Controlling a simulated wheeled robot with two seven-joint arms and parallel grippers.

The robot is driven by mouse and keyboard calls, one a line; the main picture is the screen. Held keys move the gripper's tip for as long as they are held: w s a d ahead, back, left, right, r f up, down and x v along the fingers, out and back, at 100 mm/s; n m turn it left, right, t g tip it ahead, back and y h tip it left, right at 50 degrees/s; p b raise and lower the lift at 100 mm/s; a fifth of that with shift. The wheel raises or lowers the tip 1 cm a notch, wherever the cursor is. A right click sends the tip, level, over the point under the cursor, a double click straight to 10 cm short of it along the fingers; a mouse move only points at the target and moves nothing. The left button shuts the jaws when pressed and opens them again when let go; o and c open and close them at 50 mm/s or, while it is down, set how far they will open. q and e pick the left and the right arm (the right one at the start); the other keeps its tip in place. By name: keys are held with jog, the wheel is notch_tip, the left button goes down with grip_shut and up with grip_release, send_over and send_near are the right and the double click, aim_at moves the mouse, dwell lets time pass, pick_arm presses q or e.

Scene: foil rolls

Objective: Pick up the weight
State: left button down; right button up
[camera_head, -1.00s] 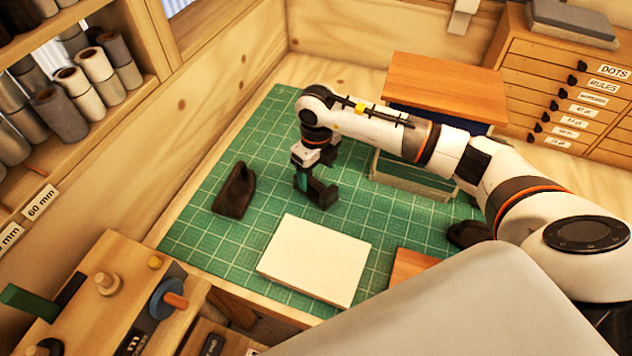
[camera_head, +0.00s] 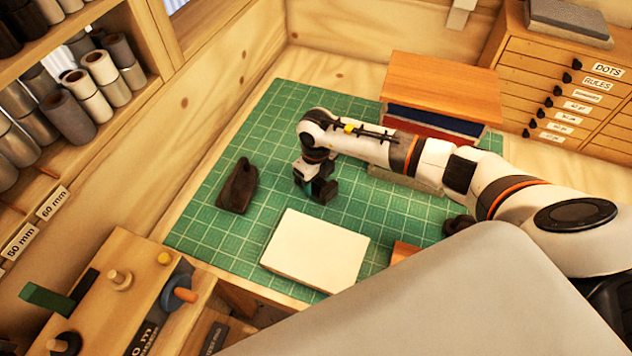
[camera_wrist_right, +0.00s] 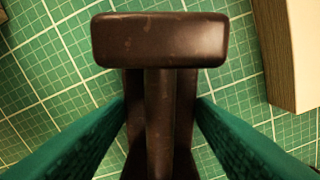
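The weight (camera_wrist_right: 158,40) is dark brown with a broad bar-shaped top and a narrower body. In the right wrist view it lies between the two green fingers of my right gripper (camera_wrist_right: 161,105). Slivers of mat show between fingers and body, so I see the gripper as open around it; fingertip contact is unclear. In the head view, my right gripper (camera_head: 316,190) points down over the green mat, the dark weight (camera_head: 326,190) low at its fingers and partly hidden. My left gripper is not in view.
A similar dark weight (camera_head: 238,187) stands left on the green mat (camera_head: 215,235). Another dark object (camera_head: 458,224) is partly hidden by my right arm. A pale block (camera_head: 315,250) lies in front of the gripper. An orange-topped box (camera_head: 442,85) stands behind the arm.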

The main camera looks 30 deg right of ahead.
grip_shut()
jog(key=shift+w+r, duration=0.15)
